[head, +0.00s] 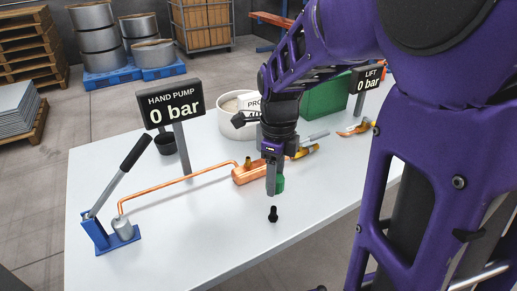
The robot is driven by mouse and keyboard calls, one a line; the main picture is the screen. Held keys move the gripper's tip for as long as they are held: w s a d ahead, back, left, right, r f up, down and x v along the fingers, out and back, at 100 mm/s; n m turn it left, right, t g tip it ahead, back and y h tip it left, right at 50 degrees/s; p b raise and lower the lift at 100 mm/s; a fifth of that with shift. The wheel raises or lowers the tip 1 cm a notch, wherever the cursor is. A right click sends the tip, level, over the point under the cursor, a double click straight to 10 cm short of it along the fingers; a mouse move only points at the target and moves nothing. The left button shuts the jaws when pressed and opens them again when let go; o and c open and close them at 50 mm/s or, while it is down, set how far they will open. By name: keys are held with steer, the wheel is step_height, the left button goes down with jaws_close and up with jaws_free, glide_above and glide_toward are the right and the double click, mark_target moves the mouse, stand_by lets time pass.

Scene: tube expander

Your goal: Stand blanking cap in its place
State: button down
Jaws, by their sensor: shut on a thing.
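My gripper (272,190) points down above the white table, right of the middle of the picture. It is shut on a small green piece (280,184), which shows beside the fingers and looks like the blanking cap; the fingers hide part of it. A small black bolt-shaped piece (273,214) stands on the table just below the fingertips, with a small gap visible between them. I cannot tell whether this black piece is the cap's place.
Behind my gripper lies a copper block (247,174) with a copper pipe (175,184) running left to the blue hand pump (110,238). A hand pump sign (169,103), white tub (237,108) and green box (325,98) stand farther back. The table's front middle is clear.

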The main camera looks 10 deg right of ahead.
mark_target(274, 208)
steer(key=shift+f+b, duration=1.95)
steer(key=shift+f, duration=1.5)
steer(key=shift+f, duration=0.8)
steer(key=shift+c, duration=1)
jaws_free()
steer(key=shift+o, duration=0.2)
steer(key=shift+o, duration=0.8)
